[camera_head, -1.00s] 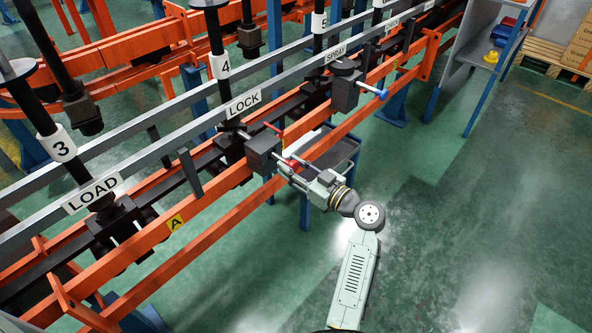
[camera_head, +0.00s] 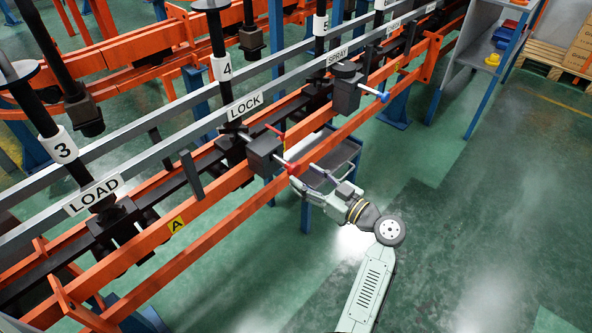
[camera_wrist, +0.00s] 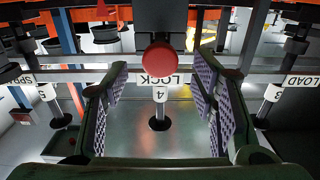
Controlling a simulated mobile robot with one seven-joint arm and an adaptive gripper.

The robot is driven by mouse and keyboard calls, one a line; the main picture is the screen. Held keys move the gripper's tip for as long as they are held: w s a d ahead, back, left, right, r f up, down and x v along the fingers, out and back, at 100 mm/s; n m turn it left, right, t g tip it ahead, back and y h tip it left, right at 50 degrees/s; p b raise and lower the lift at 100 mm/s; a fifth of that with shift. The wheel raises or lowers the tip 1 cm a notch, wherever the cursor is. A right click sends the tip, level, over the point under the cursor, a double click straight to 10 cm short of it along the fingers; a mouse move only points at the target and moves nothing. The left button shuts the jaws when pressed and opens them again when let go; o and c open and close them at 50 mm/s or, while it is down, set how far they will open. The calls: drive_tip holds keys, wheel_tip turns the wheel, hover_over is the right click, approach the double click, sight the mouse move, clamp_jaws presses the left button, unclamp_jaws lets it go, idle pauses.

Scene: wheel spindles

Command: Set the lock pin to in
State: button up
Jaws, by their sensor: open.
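The lock pin ends in a red knob (camera_head: 292,168) on a dark block (camera_head: 263,154) at the station labelled LOCK. A short stretch of pin shows between block and knob. In the wrist view the red knob (camera_wrist: 160,58) faces the camera, between the two finger lines and toward the top of the picture. My gripper (camera_head: 309,174) is open and empty, with its fingers apart and just in front of the knob. In the wrist view both padded fingers (camera_wrist: 160,92) stand clear of the knob on either side.
Orange rails (camera_head: 215,205) run diagonally past the stations. A similar block with a blue knob (camera_head: 383,96) is at SPRAY. A grey tray stand (camera_head: 335,155) is close behind my gripper. A small red-tipped lever (camera_head: 274,129) is above the lock block. The green floor at right is clear.

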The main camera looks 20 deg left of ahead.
drive_tip(key=v, duration=0.7)
drive_tip(key=shift+a+r, duration=0.1)
drive_tip(key=shift+a, duration=0.05)
